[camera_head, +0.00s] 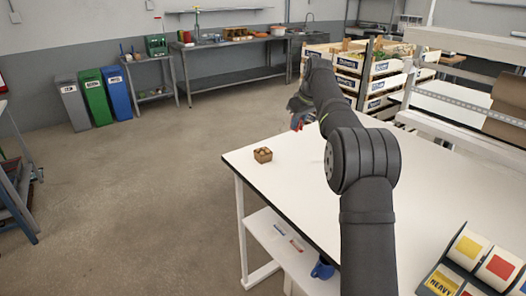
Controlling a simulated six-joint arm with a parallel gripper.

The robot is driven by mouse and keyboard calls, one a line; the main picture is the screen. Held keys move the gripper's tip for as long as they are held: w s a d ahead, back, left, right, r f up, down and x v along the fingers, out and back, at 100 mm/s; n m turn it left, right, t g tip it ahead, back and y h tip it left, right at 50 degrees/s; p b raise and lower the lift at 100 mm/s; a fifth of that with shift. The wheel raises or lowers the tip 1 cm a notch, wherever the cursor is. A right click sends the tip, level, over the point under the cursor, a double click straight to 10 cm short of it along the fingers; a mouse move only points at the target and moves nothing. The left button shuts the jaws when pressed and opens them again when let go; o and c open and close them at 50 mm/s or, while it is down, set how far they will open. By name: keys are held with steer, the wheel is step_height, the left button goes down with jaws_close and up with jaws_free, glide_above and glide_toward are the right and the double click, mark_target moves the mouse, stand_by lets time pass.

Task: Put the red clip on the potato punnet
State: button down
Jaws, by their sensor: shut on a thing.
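The potato punnet (262,155), a small brown box with pale round potatoes in it, stands upright on the white table (310,170) near its far left corner. My gripper (297,123) is above the far edge of the table, beyond and to the right of the punnet, and apart from it. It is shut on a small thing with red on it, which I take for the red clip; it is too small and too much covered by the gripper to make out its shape.
Label rolls (467,246) sit in a dark holder at the table's near right. A metal rack (470,100) stands along the right side. Stacked crates (352,65) are behind my arm. The table around the punnet is clear.

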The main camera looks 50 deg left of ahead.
steer(key=shift+s+a+f, duration=0.1)
steer(key=shift+s+a, duration=0.15)
steer(key=shift+a, duration=0.15)
steer(key=s+a+f, duration=0.2)
steer(key=a, duration=0.1)
steer(key=s+a+f, duration=0.2)
steer(key=a, duration=0.1)
steer(key=s+a+f, duration=0.2)
steer(key=a, duration=0.1)
steer(key=shift+a+f, duration=0.35)
steer(key=shift+f, duration=0.05)
steer(key=shift+a+f, duration=0.1)
steer(key=shift+s+f, duration=0.1)
steer(key=shift+f, duration=1.85)
steer(key=c, duration=1.3)
jaws_free()
steer(key=shift+f, duration=0.1)
steer(key=v, duration=1.2)
